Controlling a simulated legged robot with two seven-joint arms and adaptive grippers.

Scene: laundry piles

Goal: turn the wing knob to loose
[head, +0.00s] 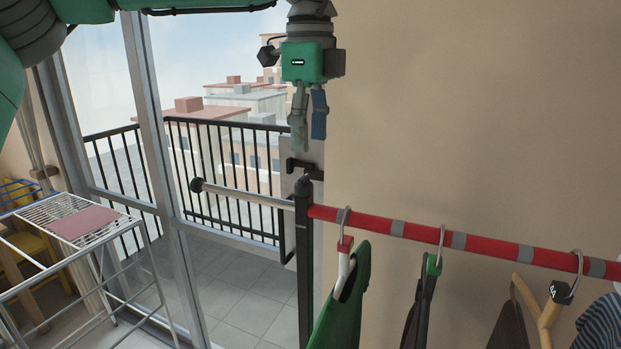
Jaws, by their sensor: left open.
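A clothes rail (390,226) with red and grey bands runs across a black upright post (304,270). A dark fitting (304,187) caps the post where the rail meets it. I cannot make out the wings of a knob or how it is turned. A black handle-like piece (305,170) shows just above the fitting, against a pale panel. My left gripper (309,143) hangs from the top, pointing down, open and empty. In the picture it is just above the handle-like piece and appears apart from it. My right gripper is out of view.
Several garments, including a green one (342,300), hang right of the post. The rail's bare metal end (245,196) sticks out left. A wire drying rack (40,216) with a pink cloth (82,222) stands at the left. Behind are glass doors and a balcony railing (225,128).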

